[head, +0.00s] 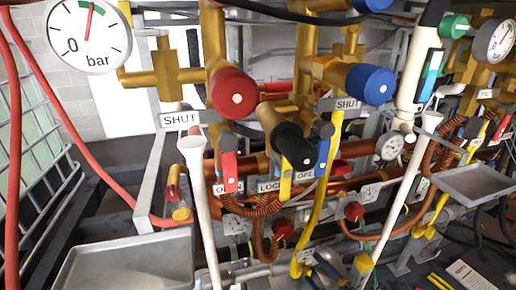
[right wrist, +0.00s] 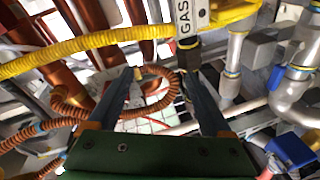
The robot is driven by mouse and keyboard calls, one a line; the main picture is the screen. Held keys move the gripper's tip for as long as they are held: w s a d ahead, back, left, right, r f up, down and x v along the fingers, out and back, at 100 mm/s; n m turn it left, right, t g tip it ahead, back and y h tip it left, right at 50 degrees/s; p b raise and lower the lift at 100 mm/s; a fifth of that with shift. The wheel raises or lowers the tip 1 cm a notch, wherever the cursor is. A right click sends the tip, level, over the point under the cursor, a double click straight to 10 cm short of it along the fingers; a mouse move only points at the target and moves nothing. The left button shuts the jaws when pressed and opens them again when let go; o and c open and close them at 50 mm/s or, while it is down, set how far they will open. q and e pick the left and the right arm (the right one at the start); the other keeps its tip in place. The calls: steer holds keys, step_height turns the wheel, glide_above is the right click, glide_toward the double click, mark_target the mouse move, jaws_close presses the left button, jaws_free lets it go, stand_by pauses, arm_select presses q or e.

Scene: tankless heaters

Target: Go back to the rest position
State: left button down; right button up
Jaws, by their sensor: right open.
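My right gripper (right wrist: 158,73) shows in the right wrist view, with a dark green body and two dark grey fingers spread wide. It is open, and nothing is held between the fingers. Behind the gap are a copper corrugated pipe (right wrist: 170,112) and a pale gridded surface. In the head view I cannot pick out the right gripper clearly among the pipes. My left gripper is not seen in either view.
The head view is crowded with brass valves, a red knob (head: 232,93), a blue knob (head: 370,84), a pressure gauge (head: 88,30) and a yellow hose (head: 328,195). Grey trays stand at lower left (head: 125,262) and right (head: 480,185). A yellow hose (right wrist: 90,45) crosses the wrist view.

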steer(key=s+d+f+m+g+h, duration=0.25)
steer(key=s+f+m, duration=0.35)
steer(key=f, duration=0.5)
steer(key=s+d+f+m+g+h, duration=0.2)
steer(key=s+f+m+g+h, duration=0.15)
steer(key=s+f, duration=0.65)
steer(key=s+a+f+m+g, duration=0.25)
steer(key=s+f+g, duration=0.2)
steer(key=s, duration=0.55)
steer(key=s+a+f+m+g, duration=0.1)
steer(key=s+f+m+g, duration=0.3)
steer(key=s, duration=0.5)
step_height(320, 180, up, 17)
steer(key=s+p, duration=0.2)
steer(key=p, duration=1.6)
steer(key=shift+a+t, duration=0.3)
steer(key=shift+t, duration=0.05)
